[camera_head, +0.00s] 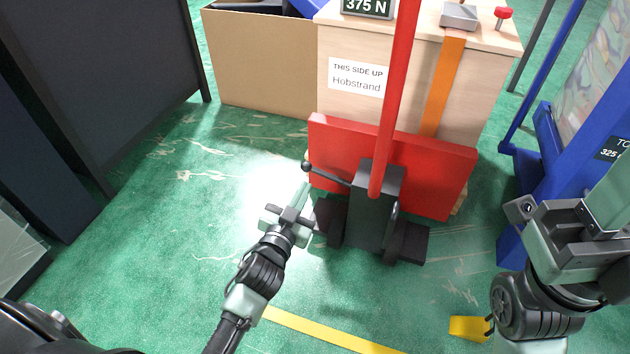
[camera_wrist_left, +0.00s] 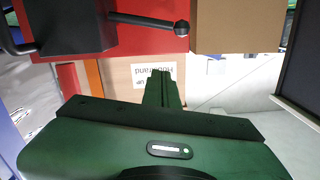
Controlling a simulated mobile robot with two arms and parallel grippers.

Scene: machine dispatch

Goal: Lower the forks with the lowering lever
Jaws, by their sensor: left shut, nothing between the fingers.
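The red pallet jack has a black pump block (camera_head: 376,200) with a red handle (camera_head: 396,90) rising from it. The lowering lever (camera_head: 330,176) is a thin black rod reaching left from the block to a ball knob (camera_head: 306,167). My left gripper (camera_head: 304,188) is shut and empty, just below the knob in the head view. In the left wrist view the lever (camera_wrist_left: 145,20) and its knob (camera_wrist_left: 182,28) appear above the shut fingertips (camera_wrist_left: 163,76), with a visible gap. My right gripper (camera_head: 560,225) is at the right edge; its fingers cannot be made out.
A wooden crate (camera_head: 350,112) labelled "Hobstrand" stands behind the jack's red plate (camera_head: 440,180). A cardboard box (camera_head: 262,62) is behind it to the left. A dark cabinet (camera_head: 100,80) stands at left and a blue frame (camera_head: 545,150) at right. Green floor (camera_head: 180,210) is open at left.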

